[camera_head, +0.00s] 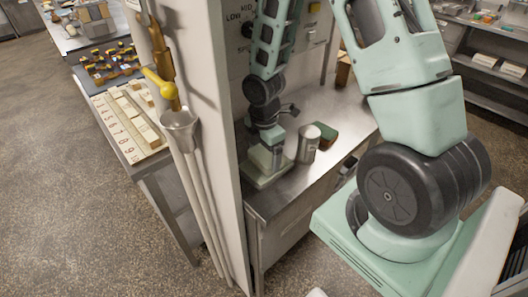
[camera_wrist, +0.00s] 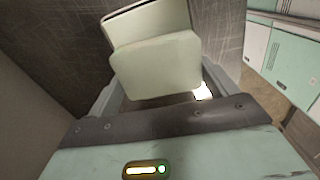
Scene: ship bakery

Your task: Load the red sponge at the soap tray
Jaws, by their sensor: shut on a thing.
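My gripper (camera_head: 268,148) is low over the steel counter, left of a grey metal can. In the wrist view it (camera_wrist: 155,95) is shut on a pale green blocky thing (camera_wrist: 155,68) with rounded corners, whose identity I cannot tell. A dark slit shows along its far edge. In the head view, a pale green flat piece (camera_head: 258,180) is under the gripper at the counter's near corner. A block with a green top and reddish-brown side (camera_head: 328,132), perhaps the red sponge, lies behind the can. I cannot make out a soap tray for certain.
The grey can (camera_head: 308,146) stands close to the right of my gripper. A tall pale panel (camera_head: 220,110) borders the counter (camera_head: 318,165) on the left. Beyond it is a table with a numbered board (camera_head: 128,135) of pale blocks. Shelves (camera_head: 490,70) stand at the right.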

